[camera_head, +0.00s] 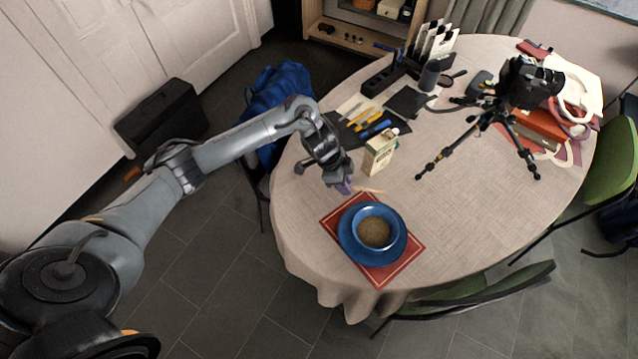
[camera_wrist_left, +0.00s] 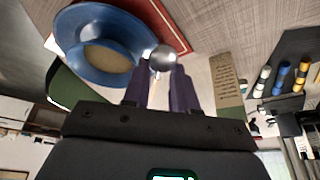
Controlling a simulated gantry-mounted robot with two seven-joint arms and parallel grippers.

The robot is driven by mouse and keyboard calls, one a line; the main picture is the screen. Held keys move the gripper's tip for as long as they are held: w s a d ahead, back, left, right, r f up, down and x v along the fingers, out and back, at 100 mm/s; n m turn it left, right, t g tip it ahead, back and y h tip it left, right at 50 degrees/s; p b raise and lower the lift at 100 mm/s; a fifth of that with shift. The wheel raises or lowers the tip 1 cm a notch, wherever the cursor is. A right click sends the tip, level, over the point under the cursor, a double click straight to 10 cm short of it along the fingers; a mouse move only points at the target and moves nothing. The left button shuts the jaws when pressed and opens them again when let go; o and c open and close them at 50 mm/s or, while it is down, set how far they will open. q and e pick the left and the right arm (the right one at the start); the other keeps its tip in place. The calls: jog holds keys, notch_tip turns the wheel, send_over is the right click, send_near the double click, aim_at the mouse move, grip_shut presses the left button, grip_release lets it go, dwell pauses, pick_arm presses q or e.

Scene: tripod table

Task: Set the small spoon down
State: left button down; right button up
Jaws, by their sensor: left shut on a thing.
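The small spoon (camera_wrist_left: 160,58) shows in the left wrist view with its shiny round bowl pointing away from my gripper and its handle between the fingertips. My left gripper (camera_wrist_left: 162,88) is shut on it. In the head view my left gripper (camera_head: 343,187) is low over the table, just above the far edge of the red placemat (camera_head: 384,283). A thin pale shape by the fingertips there looks like the spoon (camera_head: 370,190). The gap between spoon and table is hard to judge. My right gripper is not in view.
A blue bowl (camera_head: 358,217) with brownish food stands on a blue plate (camera_head: 346,246) on the placemat. A carton (camera_head: 380,152) stands close right of the gripper. Tools (camera_head: 366,118) lie behind, and a tripod (camera_head: 505,110) stands right. The table's right front is bare.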

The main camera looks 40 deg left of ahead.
pick_arm(q)
jog(key=b, duration=0.2)
send_over(322, 188)
jog(key=s+a, duration=0.1)
notch_tip(322, 188, down, 6)
jog(key=shift+a+r, duration=0.1)
jog(key=shift+f+b, duration=0.55)
jog(key=shift+f, duration=1.5)
jog(key=shift+f, duration=0.2)
jog(key=c, duration=0.9)
grip_release()
jog(key=shift+r, duration=0.15)
jog(key=p+v, duration=0.2)
jog(key=v, duration=1)
jog(key=shift+p, duration=0.35)
jog(key=shift+s+r, duration=0.1)
